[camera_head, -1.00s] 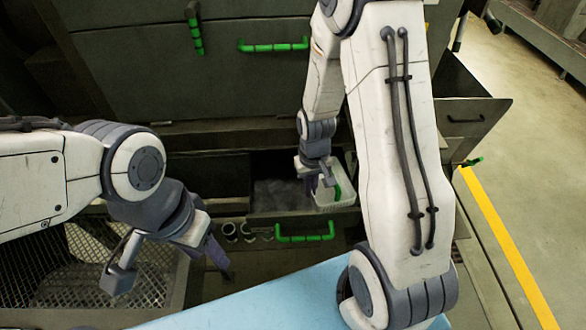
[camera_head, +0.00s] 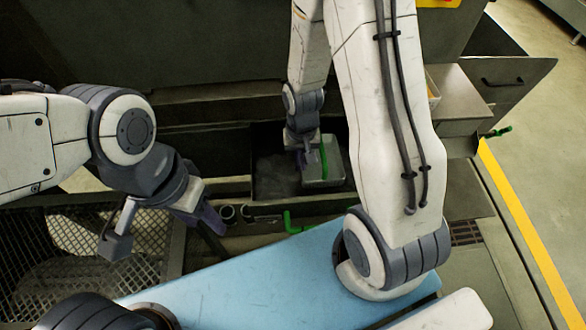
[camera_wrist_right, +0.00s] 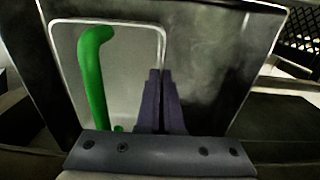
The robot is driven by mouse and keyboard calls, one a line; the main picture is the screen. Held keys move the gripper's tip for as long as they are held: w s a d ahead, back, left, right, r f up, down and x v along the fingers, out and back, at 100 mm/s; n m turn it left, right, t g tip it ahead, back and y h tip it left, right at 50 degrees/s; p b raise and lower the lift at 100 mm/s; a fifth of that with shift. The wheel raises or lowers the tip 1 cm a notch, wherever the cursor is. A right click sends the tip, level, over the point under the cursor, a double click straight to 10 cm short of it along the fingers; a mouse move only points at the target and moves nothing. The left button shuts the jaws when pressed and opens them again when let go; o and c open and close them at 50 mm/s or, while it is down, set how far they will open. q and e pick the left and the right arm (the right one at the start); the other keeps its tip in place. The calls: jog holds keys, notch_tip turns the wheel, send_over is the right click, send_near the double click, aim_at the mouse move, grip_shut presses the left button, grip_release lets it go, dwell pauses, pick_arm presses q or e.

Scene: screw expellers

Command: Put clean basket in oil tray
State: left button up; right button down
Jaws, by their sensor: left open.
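The basket (camera_head: 332,167) is a light grey box with a green handle. It sits low within the walls of the dark oil tray (camera_head: 270,178), at its right side; I cannot tell whether it rests on the tray floor. My right gripper (camera_head: 303,164) is at the basket's left wall. In the right wrist view the basket (camera_wrist_right: 125,75) is on the left, and the purple fingers of the gripper (camera_wrist_right: 159,85) are closed together over its side wall. My left gripper (camera_head: 207,222) is open and empty, left of the tray and apart from it.
A green tray handle (camera_head: 292,222) shows at the tray's front. A blue surface (camera_head: 255,270) lies in front, below the tray. A mesh-covered bin (camera_head: 90,250) is at lower left. A grey box with a drawer handle (camera_head: 505,80) stands at right. The tray's left part is empty.

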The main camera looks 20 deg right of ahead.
aim_at(293, 180)
jog(key=shift+w+a+f, duration=0.6)
jog(key=shift+a, duration=0.2)
jog(key=shift+a+f, duration=0.1)
jog(key=shift+f, duration=1.95)
jog(key=shift+f, duration=0.2)
jog(key=c, duration=1.1)
grip_release()
jog(key=shift+r, duration=0.1)
